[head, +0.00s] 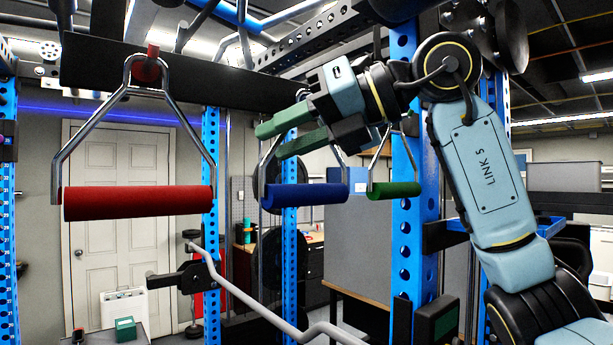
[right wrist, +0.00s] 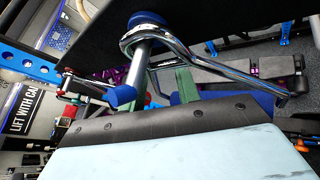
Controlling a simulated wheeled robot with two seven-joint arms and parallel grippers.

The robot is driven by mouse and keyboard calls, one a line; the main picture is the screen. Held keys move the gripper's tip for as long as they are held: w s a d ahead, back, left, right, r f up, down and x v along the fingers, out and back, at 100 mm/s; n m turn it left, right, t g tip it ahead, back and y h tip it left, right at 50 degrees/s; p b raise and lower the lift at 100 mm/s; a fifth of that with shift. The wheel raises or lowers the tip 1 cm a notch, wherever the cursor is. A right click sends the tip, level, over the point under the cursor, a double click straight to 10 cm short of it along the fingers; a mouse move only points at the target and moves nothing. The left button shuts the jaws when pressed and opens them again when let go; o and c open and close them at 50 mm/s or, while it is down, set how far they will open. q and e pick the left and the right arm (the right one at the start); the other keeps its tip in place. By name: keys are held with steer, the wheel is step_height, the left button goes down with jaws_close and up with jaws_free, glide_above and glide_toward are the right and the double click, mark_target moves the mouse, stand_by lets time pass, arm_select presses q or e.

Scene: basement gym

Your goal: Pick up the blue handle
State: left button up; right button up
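The blue handle (head: 306,195) hangs at the centre of the head view, a thick blue bar on a bent metal frame. Its frame's upper part is hidden behind my right gripper. My right gripper (head: 269,143) is open, its two green fingers apart and pointing left, above the blue bar and overlapping the frame's left leg. I cannot tell whether they touch. In the right wrist view the shiny metal frame (right wrist: 217,65) loops over a peg, and part of a blue bar (right wrist: 240,98) shows low behind my wrist. Green fingers (right wrist: 163,84) show beside the peg. My left gripper is not in view.
A red handle (head: 138,202) hangs at the left, and a green handle (head: 394,190) hangs close to the right of the blue one. A dark beam (head: 200,72) runs above them. Blue rack posts (head: 404,240) and a bent grey bar (head: 255,305) stand around and below.

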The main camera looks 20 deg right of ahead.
steer(key=shift+w+a, duration=0.1)
steer(key=shift+a, duration=0.05)
jaws_close()
stand_by(1.4)
